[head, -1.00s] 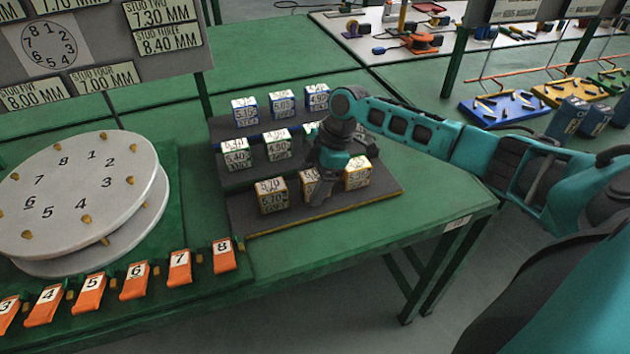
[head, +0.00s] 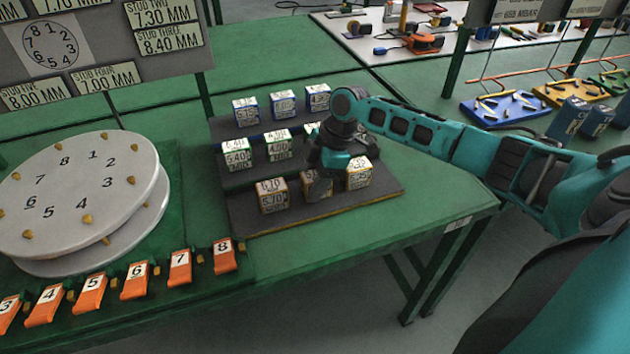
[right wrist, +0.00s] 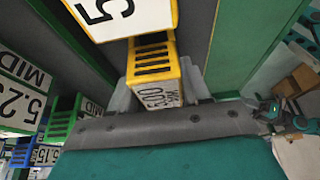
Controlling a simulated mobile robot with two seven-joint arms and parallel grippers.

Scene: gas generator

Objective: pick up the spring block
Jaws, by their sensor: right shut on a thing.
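My right gripper (head: 318,186) points down at the middle of the front row on the stepped rack (head: 238,208). It is shut on a yellow-edged spring block (right wrist: 152,62) with dark slots and a white label. In the head view this block (head: 308,181) is mostly hidden by the fingers. In the right wrist view the pale fingers lie on either side of it. I cannot tell whether it is clear of the rack. Front-row blocks stand to its left (head: 272,196) and right (head: 359,173). My left gripper is not in view.
Green-edged blocks (head: 236,156) stand in the middle row and blue-edged blocks (head: 246,110) in the back row. A round numbered disc (head: 75,195) and orange numbered tags (head: 135,282) lie to the left. Bare green table (head: 420,200) is right of the rack.

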